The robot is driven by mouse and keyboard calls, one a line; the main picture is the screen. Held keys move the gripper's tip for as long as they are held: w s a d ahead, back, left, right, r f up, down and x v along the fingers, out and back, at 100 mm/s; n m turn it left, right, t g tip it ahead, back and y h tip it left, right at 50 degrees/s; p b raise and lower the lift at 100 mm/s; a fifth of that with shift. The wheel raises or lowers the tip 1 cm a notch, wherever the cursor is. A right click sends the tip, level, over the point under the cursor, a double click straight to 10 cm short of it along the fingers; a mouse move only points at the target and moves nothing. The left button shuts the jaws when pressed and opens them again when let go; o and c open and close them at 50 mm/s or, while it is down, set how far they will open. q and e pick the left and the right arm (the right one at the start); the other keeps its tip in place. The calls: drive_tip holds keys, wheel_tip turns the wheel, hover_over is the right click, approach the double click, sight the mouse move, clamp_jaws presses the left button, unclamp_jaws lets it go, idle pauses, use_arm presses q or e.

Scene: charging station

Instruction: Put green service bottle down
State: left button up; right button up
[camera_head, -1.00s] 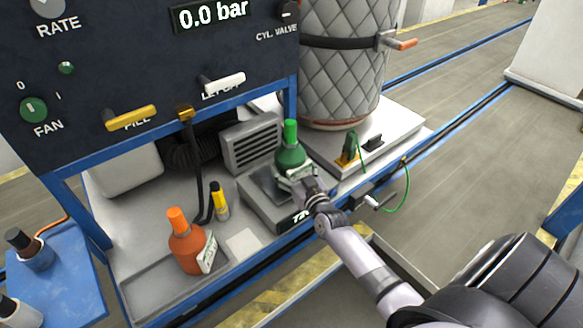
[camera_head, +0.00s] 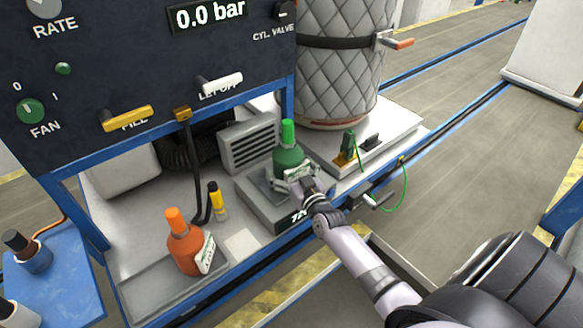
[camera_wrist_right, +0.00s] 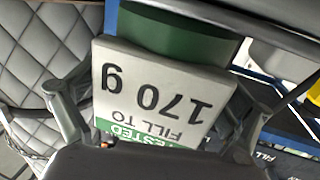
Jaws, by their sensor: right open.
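The green service bottle (camera_head: 288,158) stands upright on the grey scale (camera_head: 262,212) on the station's lower shelf. Its white label (camera_wrist_right: 160,90), reading "FILL TO 170 g", fills the middle of the right wrist view, with the green body (camera_wrist_right: 178,38) above it. My right gripper (camera_head: 299,180) is open at the bottle's near side. In the right wrist view its fingers (camera_wrist_right: 158,112) stand on either side of the label; whether they touch the bottle I cannot tell. My left gripper is not in view.
An orange bottle (camera_head: 184,240) stands in a grey tray (camera_head: 150,290) at the left, beside a yellow tube (camera_head: 217,200). A quilted cylinder (camera_head: 342,65) stands behind right. A green cable (camera_head: 405,190) hangs at the shelf's right edge. The dark control panel (camera_head: 130,75) overhangs the shelf.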

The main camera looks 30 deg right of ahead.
drive_tip(key=s+a+b, duration=0.1)
drive_tip(key=s, duration=1.1)
drive_tip(key=shift+a+r, duration=0.15)
drive_tip(key=shift+a, duration=0.15)
drive_tip(key=s+a+f+g, duration=0.1)
drive_tip(key=f, duration=0.4)
drive_tip(key=s+a+f+g, duration=0.1)
drive_tip(key=f, duration=0.4)
drive_tip(key=f+g+y, duration=0.1)
drive_tip(key=f, duration=0.4)
drive_tip(key=shift+s+a+f+n+g, duration=0.15)
drive_tip(key=shift+s+a+n+g, duration=0.15)
drive_tip(key=shift+s+a, duration=0.1)
drive_tip(key=s+a+f+n+g+y, duration=0.1)
drive_tip(key=s+a+f+g, duration=0.3)
drive_tip(key=s+f, duration=0.75)
drive_tip(key=s+a+f+n+g+y, duration=0.1)
drive_tip(key=s+a+f+g, duration=0.3)
drive_tip(key=s+f, duration=0.7)
drive_tip(key=s+a+f+g, duration=0.1)
drive_tip(key=s+f+g, duration=0.1)
drive_tip(key=s+f, duration=0.3)
drive_tip(key=s+f+n+g, duration=0.1)
drive_tip(key=s+f+g, duration=0.2)
drive_tip(key=s, duration=0.7)
wheel_tip(320, 180, down, 3)
drive_tip(key=shift+s+a+r, duration=0.15)
drive_tip(key=shift+s+a, duration=0.05)
drive_tip(key=shift+a, duration=0.15)
